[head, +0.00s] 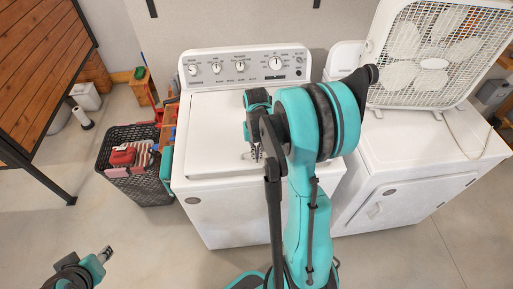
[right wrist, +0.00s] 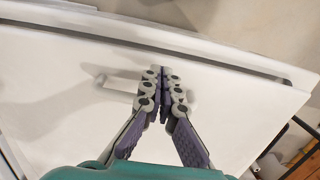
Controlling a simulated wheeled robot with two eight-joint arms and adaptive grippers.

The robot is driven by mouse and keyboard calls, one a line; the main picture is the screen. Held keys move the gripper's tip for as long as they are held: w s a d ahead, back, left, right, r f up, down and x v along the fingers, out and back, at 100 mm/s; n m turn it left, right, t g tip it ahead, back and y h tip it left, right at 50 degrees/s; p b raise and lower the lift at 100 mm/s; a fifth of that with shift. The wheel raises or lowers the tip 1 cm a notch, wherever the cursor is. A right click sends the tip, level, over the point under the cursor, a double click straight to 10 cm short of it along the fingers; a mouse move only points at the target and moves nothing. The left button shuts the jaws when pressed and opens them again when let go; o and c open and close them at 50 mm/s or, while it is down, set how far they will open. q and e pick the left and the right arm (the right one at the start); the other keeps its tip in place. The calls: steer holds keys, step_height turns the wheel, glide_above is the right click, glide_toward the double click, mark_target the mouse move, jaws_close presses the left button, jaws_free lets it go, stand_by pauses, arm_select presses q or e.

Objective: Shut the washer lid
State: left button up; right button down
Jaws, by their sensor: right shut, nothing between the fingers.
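The white washer (head: 235,225) stands in the middle of the head view, with its knobbed control panel at the back. Its lid (head: 215,125) looks flat over the top; whether it is fully down I cannot tell, since my right arm covers its right part. My right gripper (head: 256,153) is over the front part of the lid, shut and empty. In the right wrist view its fingertips (right wrist: 165,75) meet in front of a white panel (right wrist: 225,105) with a dark gap along its far edge; contact is unclear. My left gripper (head: 105,253) is low at the left, away from the washer; its opening is unclear.
A dark basket (head: 140,180) with bottles and cloth stands left of the washer. A white dryer (head: 405,195) stands at the right with a box fan (head: 430,55) on top. A wooden table (head: 40,60) is at the far left. Floor in front is clear.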

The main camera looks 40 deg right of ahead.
steer(key=shift+f, duration=0.9)
